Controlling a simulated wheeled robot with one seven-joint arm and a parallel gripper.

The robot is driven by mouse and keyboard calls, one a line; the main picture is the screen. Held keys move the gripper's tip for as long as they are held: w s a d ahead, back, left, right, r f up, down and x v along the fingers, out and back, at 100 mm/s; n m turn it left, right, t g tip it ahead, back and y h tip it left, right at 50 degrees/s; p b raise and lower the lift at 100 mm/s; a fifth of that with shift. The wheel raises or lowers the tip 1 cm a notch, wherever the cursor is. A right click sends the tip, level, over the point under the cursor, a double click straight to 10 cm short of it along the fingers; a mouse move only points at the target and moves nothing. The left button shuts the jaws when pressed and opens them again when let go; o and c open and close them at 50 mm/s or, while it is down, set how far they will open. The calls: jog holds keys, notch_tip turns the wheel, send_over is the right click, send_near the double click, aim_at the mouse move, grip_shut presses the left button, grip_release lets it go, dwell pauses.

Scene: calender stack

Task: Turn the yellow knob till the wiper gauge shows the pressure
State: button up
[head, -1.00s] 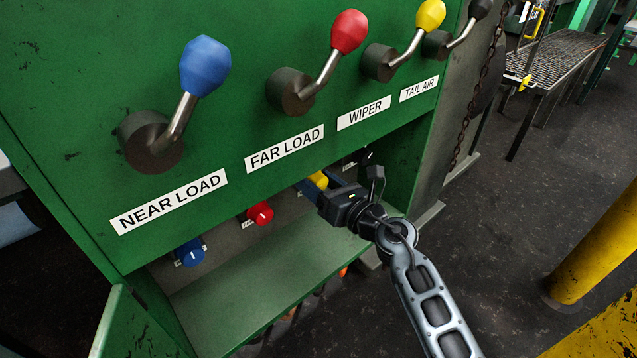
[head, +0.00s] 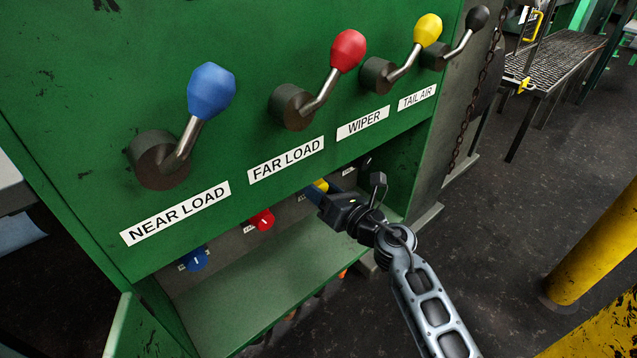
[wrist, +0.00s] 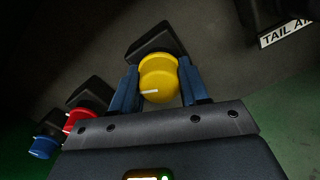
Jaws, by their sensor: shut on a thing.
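The yellow knob (wrist: 158,78) sits between the two blue fingers of my gripper (wrist: 160,86) in the wrist view, with a white pointer line on its face. The fingers are shut on its sides. In the head view the yellow knob (head: 321,186) shows only in part, behind my gripper (head: 315,193) inside the green cabinet's lower recess. The yellow-topped lever (head: 427,31) stands above the WIPER label (head: 363,124). No wiper gauge can be made out in either view.
The red knob (head: 262,219) and blue knob (head: 195,259) sit left of the yellow one in the recess. A green shelf (head: 270,285) lies below them. The cabinet's upper panel with several levers overhangs the recess. A yellow post (head: 600,245) stands at the right.

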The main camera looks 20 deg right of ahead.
jog(key=m+p, duration=0.5)
jog(key=m, duration=0.1)
jog(key=shift+r, duration=0.2)
jog(key=m+p, duration=0.4)
jog(key=m, duration=0.1)
jog(key=shift+a+f+m+p, duration=0.15)
jog(key=shift+m+p, duration=0.25)
jog(key=shift+m, duration=0.4)
jog(key=shift+s, duration=0.1)
jog(key=o, duration=1)
jog(key=shift+o, duration=0.2)
jog(key=p+v, duration=0.2)
jog(key=v, duration=0.5)
jog(key=shift+s+d, duration=0.2)
jog(key=shift+s, duration=0.1)
